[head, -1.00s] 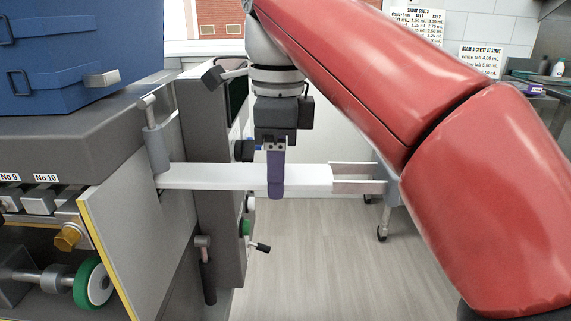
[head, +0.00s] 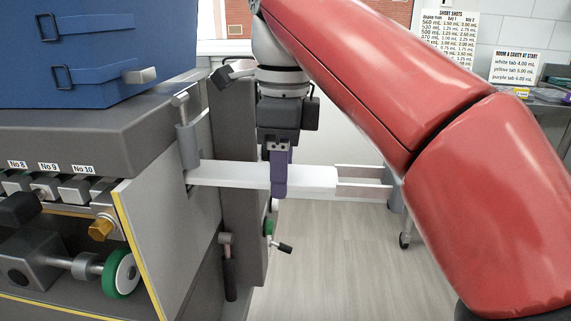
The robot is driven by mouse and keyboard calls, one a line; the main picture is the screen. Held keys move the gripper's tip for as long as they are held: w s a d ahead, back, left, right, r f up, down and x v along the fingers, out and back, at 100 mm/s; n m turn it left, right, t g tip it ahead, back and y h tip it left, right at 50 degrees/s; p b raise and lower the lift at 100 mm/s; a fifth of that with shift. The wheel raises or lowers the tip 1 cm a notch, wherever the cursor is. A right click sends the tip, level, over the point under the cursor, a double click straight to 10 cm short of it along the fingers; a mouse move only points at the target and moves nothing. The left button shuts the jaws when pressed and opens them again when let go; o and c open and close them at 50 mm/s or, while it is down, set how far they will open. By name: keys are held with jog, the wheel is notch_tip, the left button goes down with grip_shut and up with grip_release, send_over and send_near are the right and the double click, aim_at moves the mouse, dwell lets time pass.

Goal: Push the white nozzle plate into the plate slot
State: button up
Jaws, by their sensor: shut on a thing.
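The white nozzle plate (head: 229,173) is a long flat bar lying level. Its left end meets the plate slot (head: 189,174) in the grey side wall of the machine, so the far part of the plate is hidden inside. A bracket-like metal end (head: 363,181) sticks out at its right. The finger behind the plate is mostly hidden.
A grey lever latch (head: 186,132) stands just above the slot. A dark grey upright box (head: 237,200) with knobs stands behind the plate. A blue hopper box (head: 85,50) sits on the machine.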

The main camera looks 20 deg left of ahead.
aim_at(241, 171)
jog(key=shift+a, duration=0.1)
jog(key=shift+s+a, duration=0.25)
jog(key=shift+a, duration=0.7)
jog(key=shift+s+a, duration=0.2)
jog(key=shift+a, duration=0.7)
jog(key=shift+s+a, duration=0.25)
jog(key=shift+a, duration=0.7)
jog(key=o, duration=1.5)
